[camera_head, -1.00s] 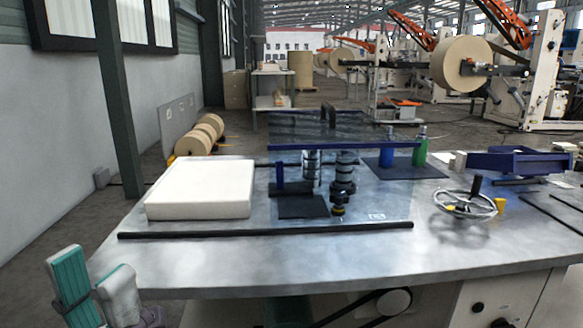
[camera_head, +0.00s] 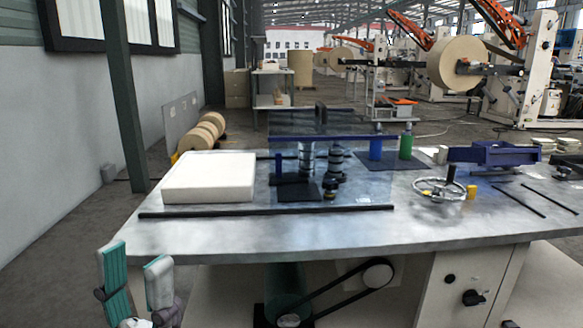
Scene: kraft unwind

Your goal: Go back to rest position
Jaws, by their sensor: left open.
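My left gripper (camera_head: 138,282) shows at the lower left, in front of the table's near left edge. Its two fingers, one with a teal pad, stand upright and apart, with nothing between them. It is open and empty, clear of the metal table (camera_head: 300,236). My right gripper is not in view.
On the table are a white block (camera_head: 209,178), a black bar (camera_head: 268,211), a blue-barred device (camera_head: 330,138), blue (camera_head: 376,147) and green (camera_head: 406,146) cylinders, and a handwheel (camera_head: 439,190). A belt drive (camera_head: 335,290) shows below. Floor at the left is free.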

